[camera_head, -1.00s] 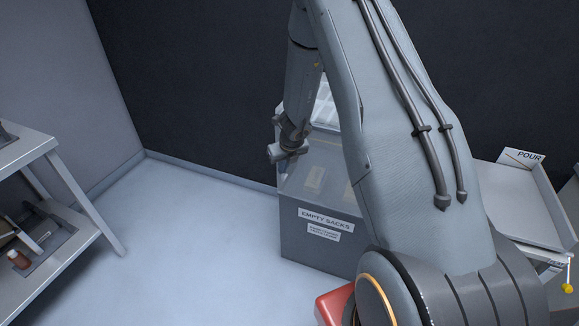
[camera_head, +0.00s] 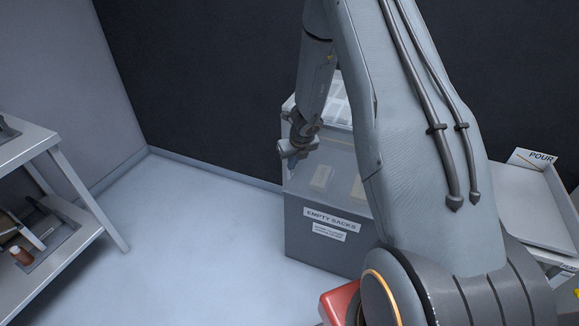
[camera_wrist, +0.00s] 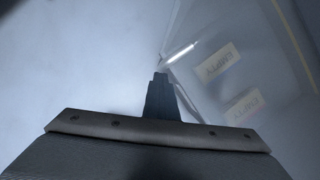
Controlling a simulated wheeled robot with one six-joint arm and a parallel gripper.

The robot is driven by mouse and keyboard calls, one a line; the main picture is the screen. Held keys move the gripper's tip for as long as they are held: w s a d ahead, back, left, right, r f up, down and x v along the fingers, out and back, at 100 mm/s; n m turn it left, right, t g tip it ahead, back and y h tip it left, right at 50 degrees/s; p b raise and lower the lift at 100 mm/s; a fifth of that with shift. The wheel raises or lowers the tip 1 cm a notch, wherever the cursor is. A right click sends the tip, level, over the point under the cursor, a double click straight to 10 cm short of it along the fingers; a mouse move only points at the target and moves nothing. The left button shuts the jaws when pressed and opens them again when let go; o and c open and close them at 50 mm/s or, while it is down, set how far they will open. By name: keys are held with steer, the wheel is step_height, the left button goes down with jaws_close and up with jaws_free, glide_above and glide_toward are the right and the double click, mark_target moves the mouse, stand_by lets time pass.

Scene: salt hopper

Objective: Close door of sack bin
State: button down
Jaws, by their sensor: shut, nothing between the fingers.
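The sack bin (camera_head: 325,238) is a grey box labelled "EMPTY SACKS", standing against the dark wall. Its upper front is a see-through panel, behind which pale packs show. In the wrist view the clear panel (camera_wrist: 205,75) is at the right, with packs marked "EMPTY" behind it. My gripper (camera_head: 293,180) is at the bin's upper left front corner. It also shows in the wrist view (camera_wrist: 161,76), shut and empty, with its tip close to the panel's bright edge. I cannot tell whether it touches. My arm hides the bin's right part, and how far the door stands open is unclear.
A white tray (camera_head: 535,205) by a "POUR" sign is at the right. A red object (camera_head: 340,302) sits low in front of the bin. The floor left of the bin is clear.

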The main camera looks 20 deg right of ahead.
steer(key=s+a+r+n+y, duration=0.1)
steer(key=s+a+r+n, duration=0.2)
steer(key=s+r+n, duration=0.3)
steer(key=s+a+r+n, duration=0.4)
steer(key=s+r, duration=0.2)
steer(key=r, duration=0.2)
steer(key=s+a+r+n+g, duration=0.1)
steer(key=s+r+n, duration=0.1)
steer(key=s+n, duration=0.6)
steer(key=s+a+r+n+g+h+b, duration=0.1)
steer(key=s+a+r+n, duration=0.1)
steer(key=s+n, duration=0.7)
steer(key=r+n, duration=0.1)
steer(key=n, duration=0.7)
steer(key=shift+s+g, duration=0.3)
steer(key=shift+g, duration=0.1)
